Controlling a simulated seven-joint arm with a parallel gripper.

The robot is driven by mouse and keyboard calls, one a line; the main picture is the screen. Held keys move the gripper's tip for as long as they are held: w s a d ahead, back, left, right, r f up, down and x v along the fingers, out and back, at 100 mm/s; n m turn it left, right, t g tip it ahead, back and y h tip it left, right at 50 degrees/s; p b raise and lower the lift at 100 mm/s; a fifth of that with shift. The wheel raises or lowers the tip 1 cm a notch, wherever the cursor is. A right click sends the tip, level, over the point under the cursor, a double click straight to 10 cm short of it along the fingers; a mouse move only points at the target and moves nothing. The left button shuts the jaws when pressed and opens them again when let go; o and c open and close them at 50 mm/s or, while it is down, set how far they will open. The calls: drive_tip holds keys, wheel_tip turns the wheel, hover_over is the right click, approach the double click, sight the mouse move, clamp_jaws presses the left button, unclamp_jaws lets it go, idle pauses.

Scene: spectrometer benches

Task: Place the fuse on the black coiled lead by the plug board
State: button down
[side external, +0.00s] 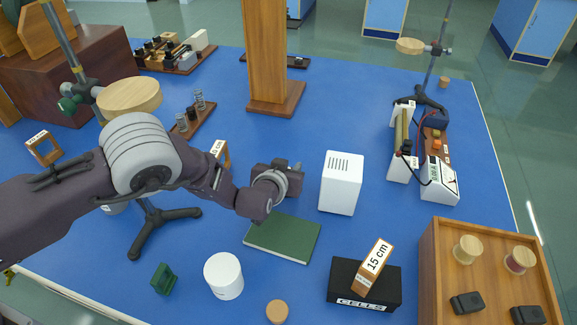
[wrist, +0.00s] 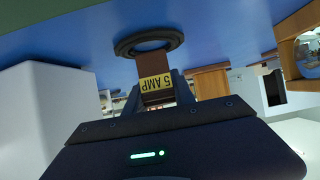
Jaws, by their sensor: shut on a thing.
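The fuse (wrist: 152,66) is a small brown block with a yellow "5 AMP" label in the wrist view. My gripper (wrist: 153,92) is shut on it. The black coiled lead (wrist: 133,45) shows as a dark ring on the blue bench just beyond the fuse. The fuse's far end overlaps the ring in this view; I cannot tell whether they touch. In the side view my gripper (side external: 294,168) is low over the bench, between the white slotted box and the wooden post. The fuse and the lead cannot be made out there. I cannot identify the plug board with certainty.
The white slotted box (side external: 341,184) stands close right of my gripper. A green book (side external: 283,237) lies in front and a wooden post (side external: 268,50) stands behind. A black cells box (side external: 345,281) carries a 15 cm block (side external: 372,267). Blue bench is clear behind the white box.

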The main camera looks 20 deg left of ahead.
drive_tip(key=c, duration=1.1)
unclamp_jaws()
drive_tip(key=shift+o, duration=0.2)
drive_tip(key=shift+r, duration=0.15)
drive_tip(key=v, duration=1.2)
